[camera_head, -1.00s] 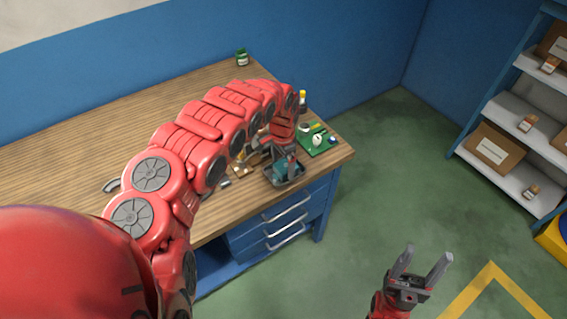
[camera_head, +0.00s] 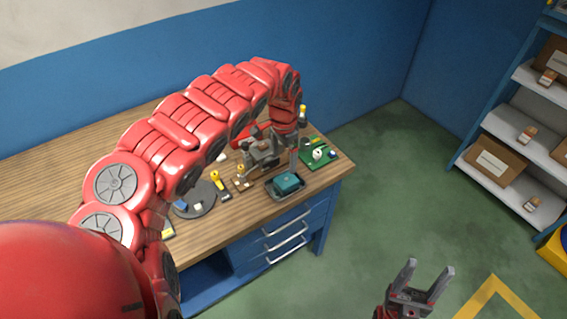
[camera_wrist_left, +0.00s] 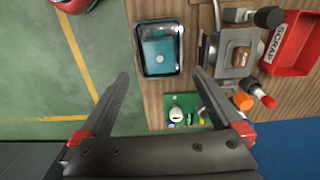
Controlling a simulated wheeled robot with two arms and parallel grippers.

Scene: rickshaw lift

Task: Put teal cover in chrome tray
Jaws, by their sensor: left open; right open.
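The teal cover (camera_head: 288,183) lies in the chrome tray (camera_head: 272,194) near the front edge of the workbench. In the left wrist view the teal cover (camera_wrist_left: 160,57) sits inside the rim of the tray (camera_wrist_left: 138,38), with bare tray showing around it. My left gripper (camera_head: 279,160) is open and empty above the bench, behind the tray; the left wrist view shows its fingers (camera_wrist_left: 160,85) spread wide with the tray beyond them, apart from the cover. My right gripper (camera_head: 431,277) is open and empty over the floor at the lower right.
A green board (camera_head: 318,152) lies right of the tray. A metal fixture (camera_wrist_left: 237,48) stands beside the tray, near a red SCRAP bin (camera_wrist_left: 293,45). A round grey mat (camera_head: 196,201) with small parts lies left. Shelves (camera_head: 510,150) stand far right.

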